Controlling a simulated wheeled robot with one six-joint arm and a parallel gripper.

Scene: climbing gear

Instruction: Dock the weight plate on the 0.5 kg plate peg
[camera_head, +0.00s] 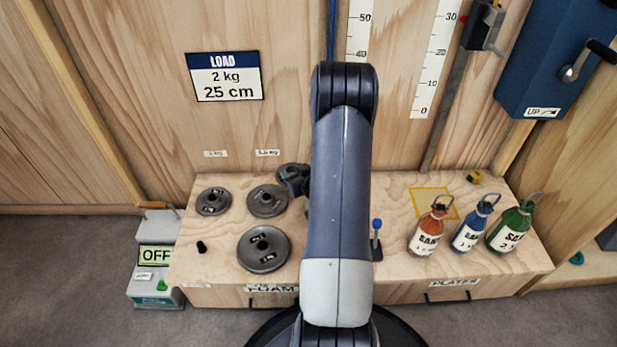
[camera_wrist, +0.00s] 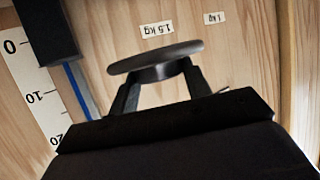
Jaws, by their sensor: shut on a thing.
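My gripper (camera_wrist: 157,78) is shut on a dark grey weight plate (camera_wrist: 135,66), seen nearly edge-on between the two fingers in the wrist view. In the head view the dark end of my arm (camera_head: 293,178) shows just left of the arm link, above the back of the bench. The held plate cannot be clearly told apart there. A short black peg (camera_head: 202,246) stands bare at the bench's front left. A label (camera_head: 195,285) on the bench front below it is too small to read.
Three more plates lie on the bench: a small one (camera_head: 213,201), a middle one (camera_head: 267,201) close to my gripper, and a large one (camera_head: 263,249). A blue-knobbed lever (camera_head: 376,240) and three bottles (camera_head: 470,231) stand to the right. My arm hides the bench's middle.

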